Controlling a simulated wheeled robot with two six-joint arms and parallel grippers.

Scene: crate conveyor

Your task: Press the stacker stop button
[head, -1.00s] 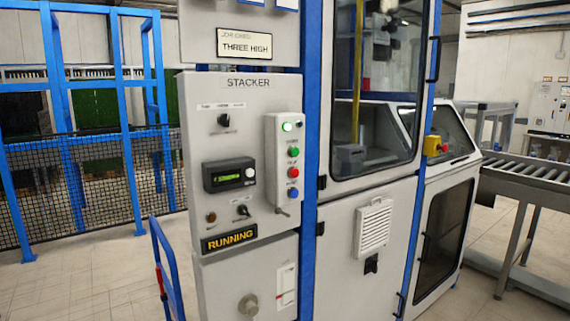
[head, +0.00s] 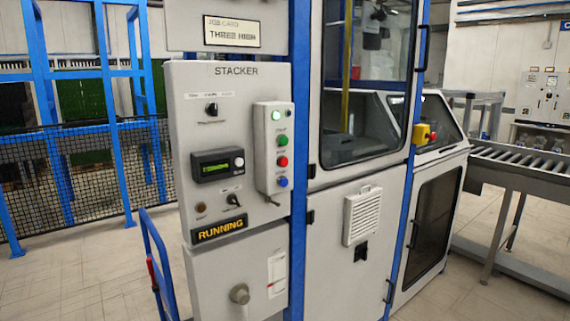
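The grey stacker panel (head: 222,90), labelled STACKER, stands left of centre in the head view. A pale button box (head: 263,130) on its right side carries a lit green-white lamp (head: 276,115), a green button (head: 282,140), a red button (head: 283,161) and a blue button (head: 283,181) in a column. The small labels by the buttons are too blurred to read. A sign (head: 219,228) low on the panel reads RUNNING. Neither of my grippers is in view.
A blue-framed machine cabinet with a glass door (head: 365,95) adjoins the panel. A red knob on a yellow box (head: 425,134) sits on its right. A roller conveyor (head: 525,165) runs at right. A blue rail (head: 158,262) stands at lower left, before mesh fencing (head: 85,170).

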